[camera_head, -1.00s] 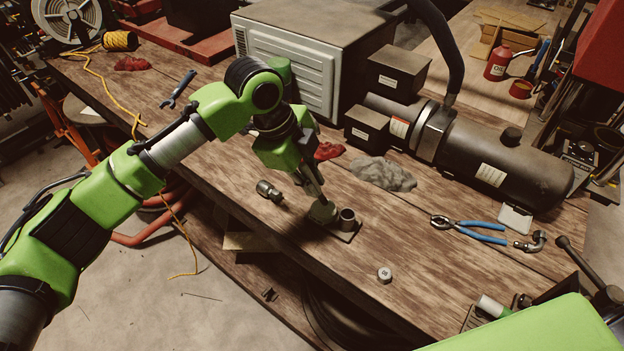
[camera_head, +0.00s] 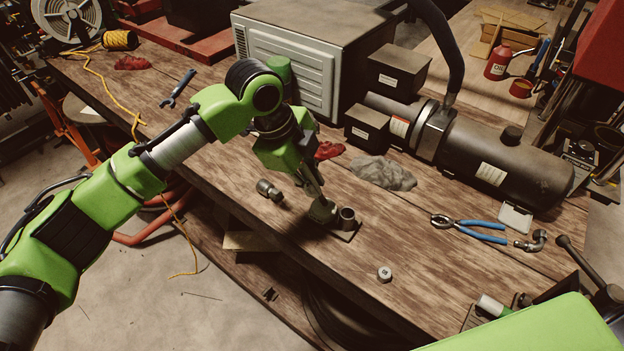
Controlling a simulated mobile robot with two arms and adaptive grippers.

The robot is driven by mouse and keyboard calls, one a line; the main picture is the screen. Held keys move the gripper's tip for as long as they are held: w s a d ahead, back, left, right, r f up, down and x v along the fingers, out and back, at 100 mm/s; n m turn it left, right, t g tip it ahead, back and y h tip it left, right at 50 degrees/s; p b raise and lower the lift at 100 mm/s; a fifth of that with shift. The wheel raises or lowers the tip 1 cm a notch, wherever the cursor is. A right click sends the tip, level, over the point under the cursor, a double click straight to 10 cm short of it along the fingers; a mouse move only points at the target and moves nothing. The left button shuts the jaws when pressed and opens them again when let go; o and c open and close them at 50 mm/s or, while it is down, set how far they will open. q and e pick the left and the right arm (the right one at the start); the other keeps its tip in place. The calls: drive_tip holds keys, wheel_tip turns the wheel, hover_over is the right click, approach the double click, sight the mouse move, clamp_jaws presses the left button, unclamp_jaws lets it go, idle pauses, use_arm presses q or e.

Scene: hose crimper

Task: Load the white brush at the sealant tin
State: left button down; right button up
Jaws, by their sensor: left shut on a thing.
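My left gripper (camera_head: 314,188) points down over the middle of the bench, beside a small open dark cup (camera_head: 347,219) on a flat plate, which looks like the sealant tin. The gripper is shut on a slim thing, apparently the brush, mostly hidden by the fingers. A grey-green block (camera_head: 322,211) shows at the fingertips, just left of the cup; I cannot tell whether it is part of the brush or touches the cup. No white bristles can be made out. My right gripper is not in view.
A metal fitting (camera_head: 269,190) lies left of the gripper, and a small round cap (camera_head: 385,273) nearer the front edge. A grey rag (camera_head: 383,173), blue-handled pliers (camera_head: 468,229) and a dark cylindrical machine (camera_head: 490,160) lie to the right. The bench between cap and pliers is clear.

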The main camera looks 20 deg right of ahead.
use_arm(q)
drive_tip(key=shift+f, duration=0.35)
idle(0.4)
drive_tip(key=shift+s+f+p, duration=0.1)
drive_tip(key=shift+f+p, duration=0.05)
drive_tip(key=shift+p, duration=0.15)
idle(1.6)
wheel_tip(320, 180, up, 2)
drive_tip(key=shift+p, duration=1)
wheel_tip(320, 180, up, 5)
drive_tip(key=p, duration=0.5)
